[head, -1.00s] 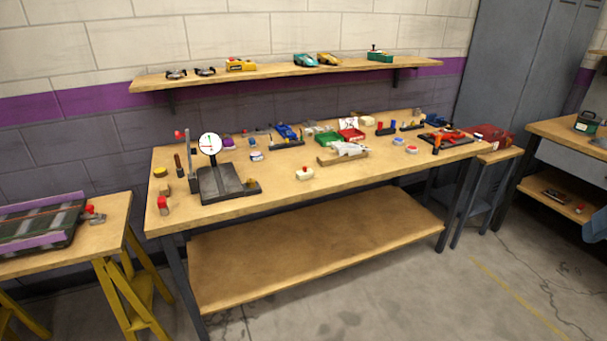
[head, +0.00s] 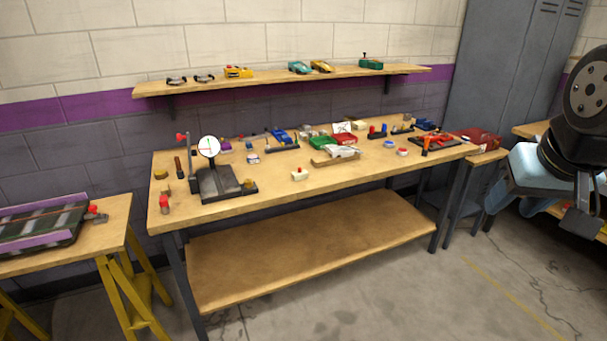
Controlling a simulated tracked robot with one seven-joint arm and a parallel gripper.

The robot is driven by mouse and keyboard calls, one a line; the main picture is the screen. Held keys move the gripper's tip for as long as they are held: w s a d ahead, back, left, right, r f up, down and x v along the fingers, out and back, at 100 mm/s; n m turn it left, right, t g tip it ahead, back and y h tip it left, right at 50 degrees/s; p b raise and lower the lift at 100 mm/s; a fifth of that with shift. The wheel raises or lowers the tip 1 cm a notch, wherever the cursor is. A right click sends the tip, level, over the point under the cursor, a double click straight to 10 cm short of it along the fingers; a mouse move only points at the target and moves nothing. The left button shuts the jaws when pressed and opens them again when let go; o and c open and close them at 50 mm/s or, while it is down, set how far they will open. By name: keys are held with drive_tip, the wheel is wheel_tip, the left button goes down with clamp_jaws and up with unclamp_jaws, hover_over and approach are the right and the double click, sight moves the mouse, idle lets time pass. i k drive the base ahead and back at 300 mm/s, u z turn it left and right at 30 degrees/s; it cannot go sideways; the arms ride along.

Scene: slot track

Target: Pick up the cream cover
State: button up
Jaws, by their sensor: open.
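A small cream piece with a red knob on top (head: 299,174), which looks like the cream cover, lies on the workbench (head: 270,195) near the middle of its front part. Another cream item (head: 360,126) lies at the back of the bench, too small to make out. My gripper (head: 540,211) is at the right edge of the head view, in front of the floor and well to the right of the bench. It is open, with nothing seen in it, far from the cream piece; part of my arm is cut off by the frame.
A black stand with a round white dial (head: 209,147) rises left of the cream piece. A white car body on a wooden block (head: 337,156) lies to its right. A shelf with cars (head: 270,80) hangs above. Bench top around the cream piece is clear.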

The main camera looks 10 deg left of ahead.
sight(300, 175)
drive_tip(key=u, duration=0.05)
drive_tip(key=i, duration=1)
drive_tip(key=z, duration=0.05)
